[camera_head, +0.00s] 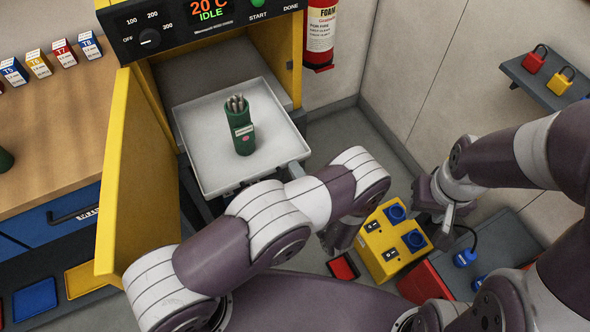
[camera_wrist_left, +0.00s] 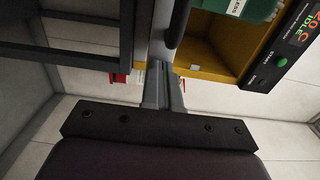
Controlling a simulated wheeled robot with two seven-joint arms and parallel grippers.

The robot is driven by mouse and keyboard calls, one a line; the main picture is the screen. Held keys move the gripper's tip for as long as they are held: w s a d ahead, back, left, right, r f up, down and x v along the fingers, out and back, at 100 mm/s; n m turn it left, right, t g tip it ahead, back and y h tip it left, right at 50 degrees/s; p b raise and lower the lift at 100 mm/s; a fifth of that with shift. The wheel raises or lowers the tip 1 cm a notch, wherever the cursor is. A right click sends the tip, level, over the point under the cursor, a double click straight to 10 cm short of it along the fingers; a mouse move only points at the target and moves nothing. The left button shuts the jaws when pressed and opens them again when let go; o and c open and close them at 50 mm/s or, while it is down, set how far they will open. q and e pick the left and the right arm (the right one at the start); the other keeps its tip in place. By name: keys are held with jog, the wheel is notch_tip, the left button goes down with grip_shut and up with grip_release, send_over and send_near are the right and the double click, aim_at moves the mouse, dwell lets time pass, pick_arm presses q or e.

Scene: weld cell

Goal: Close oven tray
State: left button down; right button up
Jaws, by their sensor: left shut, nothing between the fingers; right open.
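The oven tray (camera_head: 205,172) is a pale shallow tray pulled out in front of the yellow oven's opening. A green canister (camera_head: 242,130) holding several rods stands upright on it; part of it shows in the left wrist view (camera_wrist_left: 245,8). The yellow oven door (camera_head: 137,185) stands open at the left. My left gripper (camera_head: 297,169) is shut and empty, close to the tray's right front corner; whether it touches cannot be told. Its fingers show in the left wrist view (camera_wrist_left: 165,88). My right gripper (camera_head: 447,213) is open and empty at the right, away from the tray.
The oven panel (camera_head: 205,22) reads 20 C, IDLE. A fire extinguisher (camera_head: 320,35) hangs right of the oven. A yellow box with blue sockets (camera_head: 393,243) sits below the right gripper. A wooden bench (camera_head: 50,120) is at left. Padlocks (camera_head: 533,60) sit on a shelf at right.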

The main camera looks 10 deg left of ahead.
aim_at(256, 105)
pick_arm(q)
jog(key=shift+a, duration=0.1)
jog(key=b+x, duration=0.9)
jog(key=x, duration=1.7)
jog(key=shift+w+a+f, duration=0.1)
jog(key=shift+w+a+b, duration=0.3)
jog(key=shift+w, duration=0.1)
jog(key=shift+w+r, duration=0.1)
jog(key=shift+r, duration=0.25)
